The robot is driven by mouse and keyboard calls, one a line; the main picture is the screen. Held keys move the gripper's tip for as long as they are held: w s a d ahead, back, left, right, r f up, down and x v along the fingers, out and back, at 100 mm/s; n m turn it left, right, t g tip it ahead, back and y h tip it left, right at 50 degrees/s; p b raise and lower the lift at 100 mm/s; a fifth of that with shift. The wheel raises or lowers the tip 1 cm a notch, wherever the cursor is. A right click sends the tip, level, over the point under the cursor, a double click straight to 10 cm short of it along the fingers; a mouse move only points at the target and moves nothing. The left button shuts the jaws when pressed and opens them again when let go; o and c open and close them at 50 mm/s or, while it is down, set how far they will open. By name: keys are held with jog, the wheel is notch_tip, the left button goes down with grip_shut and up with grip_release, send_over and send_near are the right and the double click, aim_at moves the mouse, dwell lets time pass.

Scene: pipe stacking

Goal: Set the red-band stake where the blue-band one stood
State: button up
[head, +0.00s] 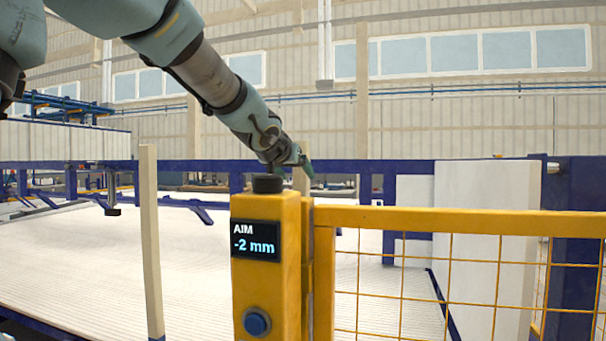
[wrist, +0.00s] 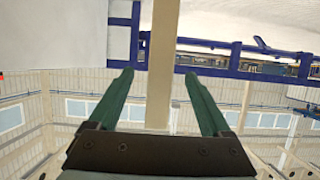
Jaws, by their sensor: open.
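A pale, square stake (head: 151,245) stands upright at the left in the head view. A second pale stake (head: 301,181) shows only its upper part beside my gripper, behind the yellow post. I see no coloured band on either, so I cannot tell which is red-band or blue-band. My gripper (head: 308,174) is at the end of the outstretched arm, near that second stake's top. In the wrist view my gripper (wrist: 158,88) has its two green fingers wide apart. A pale stake (wrist: 160,65) runs between them in the picture, with gaps on both sides; its depth is unclear.
A yellow post (head: 268,290) in front has a display (head: 255,241) reading "AIM -2 mm" and a blue button. A yellow mesh fence (head: 455,219) extends right from it. Blue frames surround a wide, pale ribbed bed (head: 80,260). A white panel (head: 485,240) stands at the right.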

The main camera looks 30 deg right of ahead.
aim_at(305, 185)
jog(key=b+x, duration=0.1)
jog(key=x, duration=0.9)
jog(key=shift+w+f+b, duration=0.15)
jog(key=shift+w+b, duration=0.05)
jog(key=shift+b, duration=0.15)
jog(key=shift+c, duration=0.2)
grip_shut()
dwell(0.4)
dwell(0.4)
